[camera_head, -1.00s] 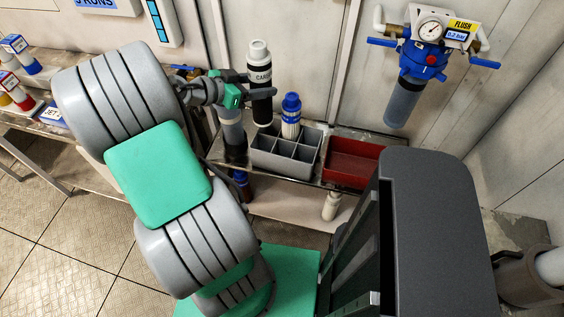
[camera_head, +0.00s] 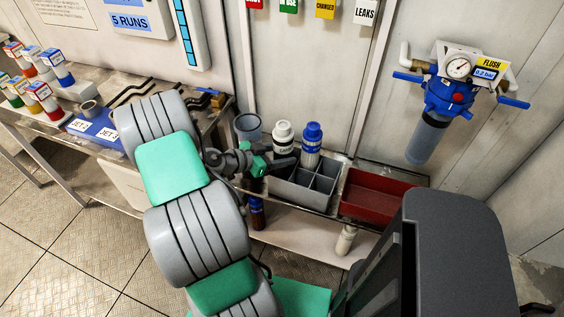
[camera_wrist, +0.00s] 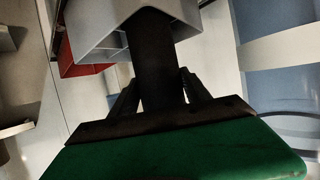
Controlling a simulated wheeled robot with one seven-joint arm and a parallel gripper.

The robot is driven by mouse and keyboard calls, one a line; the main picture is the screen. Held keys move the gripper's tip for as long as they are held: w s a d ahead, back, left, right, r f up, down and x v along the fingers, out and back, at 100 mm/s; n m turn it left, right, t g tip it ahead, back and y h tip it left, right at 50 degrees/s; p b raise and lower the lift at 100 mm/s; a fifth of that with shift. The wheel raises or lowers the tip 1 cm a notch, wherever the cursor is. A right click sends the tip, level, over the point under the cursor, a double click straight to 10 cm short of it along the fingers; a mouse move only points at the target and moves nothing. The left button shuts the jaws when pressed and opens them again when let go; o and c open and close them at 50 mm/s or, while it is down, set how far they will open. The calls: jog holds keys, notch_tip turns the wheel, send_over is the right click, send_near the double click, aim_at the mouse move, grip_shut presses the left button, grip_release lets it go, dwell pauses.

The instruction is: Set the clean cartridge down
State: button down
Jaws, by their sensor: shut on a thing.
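A black cartridge with a white cap (camera_head: 283,130) and a partly hidden "CARBON" label stands upright at the back left of the grey divided bin (camera_head: 303,199). My gripper (camera_head: 284,162) is shut on it from the left. In the wrist view the dark cartridge body (camera_wrist: 156,60) runs between my fingers (camera_wrist: 157,98) to the grey bin (camera_wrist: 100,32). Its lower end is hidden by the gripper and bin wall, so I cannot tell whether it touches the bin floor. A white cartridge with a blue cap (camera_head: 312,131) stands in the bin just to its right.
A red tray (camera_head: 375,195) lies right of the bin. A blue-grey cup (camera_head: 247,127) stands behind my wrist, left of the cartridge. A blue filter head with a gauge (camera_head: 447,95) hangs on the wall at right. Bottles stand on the shelf below.

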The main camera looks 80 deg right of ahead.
jog(key=shift+f, duration=2.05)
jog(key=c, duration=0.5)
grip_release()
